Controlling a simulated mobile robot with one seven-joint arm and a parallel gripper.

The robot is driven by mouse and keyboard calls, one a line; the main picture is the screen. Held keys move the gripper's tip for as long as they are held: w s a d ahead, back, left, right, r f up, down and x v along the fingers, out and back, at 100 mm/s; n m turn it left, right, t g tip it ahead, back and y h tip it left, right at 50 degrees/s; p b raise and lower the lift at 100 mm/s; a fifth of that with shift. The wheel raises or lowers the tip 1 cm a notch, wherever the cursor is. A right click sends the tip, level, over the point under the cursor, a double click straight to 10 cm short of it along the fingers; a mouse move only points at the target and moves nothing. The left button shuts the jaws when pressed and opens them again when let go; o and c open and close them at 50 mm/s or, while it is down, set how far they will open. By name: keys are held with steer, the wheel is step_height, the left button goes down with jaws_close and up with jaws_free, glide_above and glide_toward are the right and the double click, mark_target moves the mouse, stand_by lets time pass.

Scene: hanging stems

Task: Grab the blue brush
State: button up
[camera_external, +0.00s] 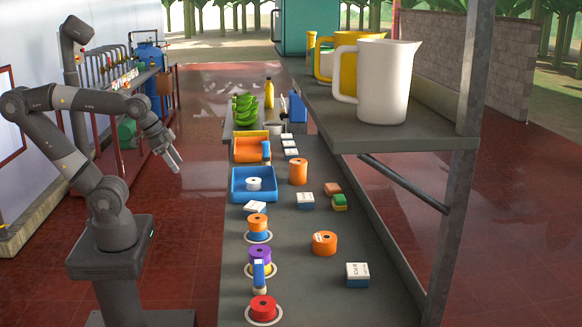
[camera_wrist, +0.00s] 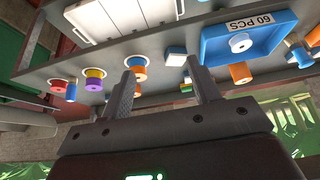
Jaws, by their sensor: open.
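My gripper (camera_external: 174,158) is in the air left of the grey table, open and empty. Its two fingers also show apart in the wrist view (camera_wrist: 163,66). No thing is plainly recognisable as a blue brush. An upright blue piece (camera_external: 259,274) with a pale lower end stands between the red and purple rolls near the front left table edge; a small blue piece also shows beside the red roll in the wrist view (camera_wrist: 71,92). Another narrow blue piece (camera_external: 266,152) stands by the orange bin. Both are apart from my gripper.
The grey table (camera_external: 300,280) holds a blue bin (camera_external: 240,195), an orange bin (camera_external: 247,155), several rolls and small boxes. A shelf (camera_external: 335,120) with pitchers overhangs its right side. A rack (camera_external: 112,62) with hanging stems stands at the left wall. The red floor between is clear.

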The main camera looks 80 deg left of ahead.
steer(key=w+a+r, duration=0.4)
steer(key=w+a, duration=0.2)
steer(key=w, duration=0.4)
steer(key=n+g, duration=0.1)
steer(key=n, duration=0.1)
glide_toward(263, 147)
steer(key=shift+y, duration=0.3)
steer(key=shift+a+x, duration=0.15)
steer(key=shift+x, duration=1.65)
steer(key=shift+a+x, duration=0.15)
steer(key=shift+x, duration=1.7)
steer(key=shift+a+x, duration=0.15)
steer(key=shift+x, duration=1.65)
steer(key=shift+s, duration=0.1)
steer(key=shift+c, duration=0.5)
